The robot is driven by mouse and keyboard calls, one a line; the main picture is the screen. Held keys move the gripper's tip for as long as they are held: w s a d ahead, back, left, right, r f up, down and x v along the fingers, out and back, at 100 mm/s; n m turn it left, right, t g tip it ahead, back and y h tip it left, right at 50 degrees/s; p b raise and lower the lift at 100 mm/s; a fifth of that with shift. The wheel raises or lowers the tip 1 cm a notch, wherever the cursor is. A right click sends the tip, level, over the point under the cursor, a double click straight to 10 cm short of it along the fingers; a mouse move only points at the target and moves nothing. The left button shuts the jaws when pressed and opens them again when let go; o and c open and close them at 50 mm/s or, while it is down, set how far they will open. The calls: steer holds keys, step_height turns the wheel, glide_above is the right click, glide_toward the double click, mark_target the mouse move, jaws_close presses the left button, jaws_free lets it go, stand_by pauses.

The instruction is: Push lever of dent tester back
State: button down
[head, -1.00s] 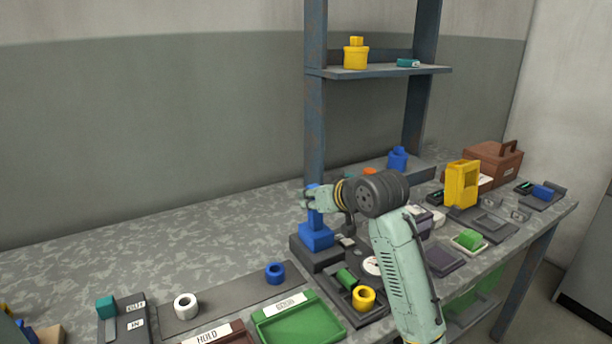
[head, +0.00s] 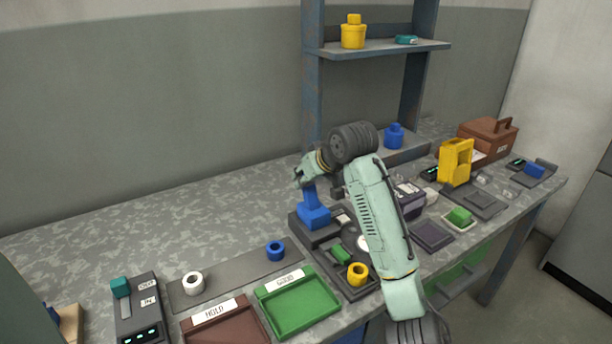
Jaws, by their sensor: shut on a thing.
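The dent tester (head: 304,232) is a dark base with a blue block and a blue upright lever (head: 310,195) on it, near the middle of the bench. My gripper (head: 303,178) is at the top of this lever, reaching it from the right and above. It is shut on the lever's top end, which its fingers partly hide. The lever stands close to upright, leaning slightly left in the picture. My forearm hides part of the bench to the right of the tester.
In front are a green tray (head: 318,321), a brown HOLD tray (head: 262,335), a yellow ring (head: 357,274) and a green block (head: 341,255). A shelf post (head: 312,90) rises behind my gripper. A yellow device (head: 456,160) stands to the right. The bench's back left is clear.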

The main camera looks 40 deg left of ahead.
steer(key=c, duration=1.4)
jaws_free()
steer(key=shift+o, duration=0.2)
steer(key=v, duration=1.2)
